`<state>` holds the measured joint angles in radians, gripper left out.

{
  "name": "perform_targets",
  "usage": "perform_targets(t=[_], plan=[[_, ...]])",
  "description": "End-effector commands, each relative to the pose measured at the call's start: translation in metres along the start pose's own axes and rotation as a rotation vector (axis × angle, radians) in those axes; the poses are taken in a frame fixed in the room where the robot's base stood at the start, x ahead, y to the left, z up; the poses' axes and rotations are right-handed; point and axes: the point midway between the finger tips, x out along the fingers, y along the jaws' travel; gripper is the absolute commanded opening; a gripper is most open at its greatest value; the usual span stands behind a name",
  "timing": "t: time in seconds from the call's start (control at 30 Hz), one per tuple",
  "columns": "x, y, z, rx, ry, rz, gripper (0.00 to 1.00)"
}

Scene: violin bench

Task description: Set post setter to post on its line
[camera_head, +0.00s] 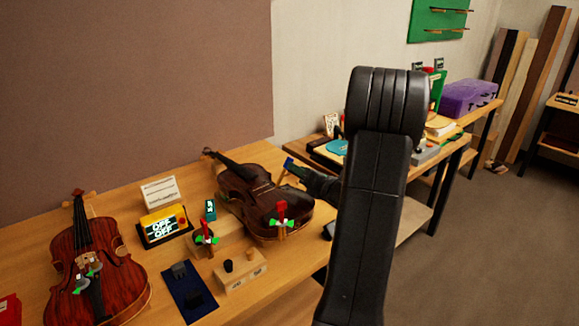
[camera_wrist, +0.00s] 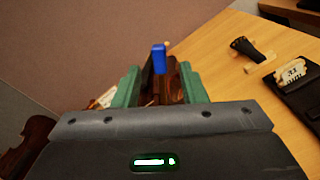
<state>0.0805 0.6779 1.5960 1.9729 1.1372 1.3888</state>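A slim tool with a blue end and a dark stem, perhaps the post setter, shows between my gripper's green fingers in the wrist view (camera_wrist: 158,58). Its blue end also shows in the head view (camera_head: 289,163). My gripper (camera_wrist: 159,72) points at the wall side, beside the dark brown violin (camera_head: 238,184); its hand is partly hidden by my arm in the head view. Brown wood shows between the fingers to the right of the stem. I cannot tell whether the fingers press on the tool. The post and its line are not clearly visible.
A red-brown violin (camera_head: 75,262) lies at the left of the bench. Between the violins are a yellow display box (camera_head: 162,224), a blue mat (camera_head: 190,300) and a wooden block (camera_head: 240,275). A purple case (camera_head: 468,98) stands on the farther bench.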

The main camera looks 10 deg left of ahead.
Motion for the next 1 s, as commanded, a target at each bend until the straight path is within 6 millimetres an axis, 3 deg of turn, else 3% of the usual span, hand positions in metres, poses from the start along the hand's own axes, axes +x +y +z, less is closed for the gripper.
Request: perform_targets(t=[0.2, 0.4, 0.77, 1.0], plan=[[-0.042, -0.001, 0.0, 0.0, -0.002, -0.002, 0.38], [-0.058, 0.0, 0.0, 0.0, -0.001, -0.001, 0.38], [-0.058, 0.0, 0.0, 0.0, 0.0, 0.001, 0.38], [-0.036, 0.001, 0.0, 0.0, 0.002, 0.004, 0.38]])
